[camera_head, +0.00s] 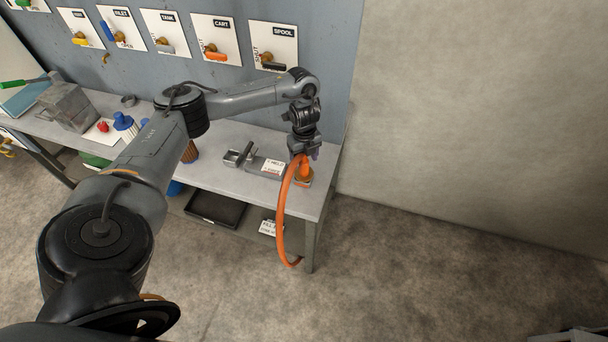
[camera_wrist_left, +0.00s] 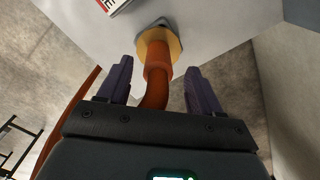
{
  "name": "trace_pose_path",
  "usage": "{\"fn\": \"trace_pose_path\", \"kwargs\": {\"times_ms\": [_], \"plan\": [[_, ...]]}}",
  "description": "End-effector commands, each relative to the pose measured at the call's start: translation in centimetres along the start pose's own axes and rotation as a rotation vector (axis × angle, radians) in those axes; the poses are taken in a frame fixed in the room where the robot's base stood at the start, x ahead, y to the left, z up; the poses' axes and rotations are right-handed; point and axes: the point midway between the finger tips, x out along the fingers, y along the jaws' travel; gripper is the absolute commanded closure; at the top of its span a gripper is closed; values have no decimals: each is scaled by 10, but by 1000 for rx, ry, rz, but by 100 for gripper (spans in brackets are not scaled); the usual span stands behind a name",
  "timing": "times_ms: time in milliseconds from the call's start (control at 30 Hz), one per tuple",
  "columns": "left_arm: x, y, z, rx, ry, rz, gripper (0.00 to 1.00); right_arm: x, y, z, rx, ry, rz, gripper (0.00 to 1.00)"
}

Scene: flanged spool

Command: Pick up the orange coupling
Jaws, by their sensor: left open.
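The orange coupling (camera_head: 305,171) stands at the right end of the grey bench, on a small base near the front edge. An orange hose (camera_head: 281,220) loops from it down past the bench edge. My left gripper (camera_head: 302,154) is just above and beside the coupling. In the left wrist view the coupling (camera_wrist_left: 158,55) shows on a yellowish round base (camera_wrist_left: 174,44), with the hose curving toward the palm. The open fingers of my left gripper (camera_wrist_left: 158,85) lie on either side of the hose and coupling, with gaps on both sides. My right gripper is out of view.
The grey bench (camera_head: 228,178) carries a small metal fixture (camera_head: 238,156) and a white label card (camera_head: 271,167) left of the coupling. A blue-grey panel (camera_head: 330,50) with labelled valves stands behind. A black tray (camera_head: 215,209) is on the lower shelf.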

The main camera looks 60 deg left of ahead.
Motion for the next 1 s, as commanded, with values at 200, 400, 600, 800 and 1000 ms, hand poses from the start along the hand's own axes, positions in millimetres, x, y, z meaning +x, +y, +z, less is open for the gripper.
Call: {"fn": "trace_pose_path", "kwargs": {"times_ms": [200,400,600,800,1000], "plan": [[29,3,-1,0,1,3,35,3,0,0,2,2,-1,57],[34,2,-1,1,1,0,35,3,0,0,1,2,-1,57],[33,2,-1,0,1,0,51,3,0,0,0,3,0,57],[33,2,-1,0,0,0,81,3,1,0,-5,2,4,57],[32,2,-1,0,1,-1,96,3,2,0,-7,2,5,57]]}}
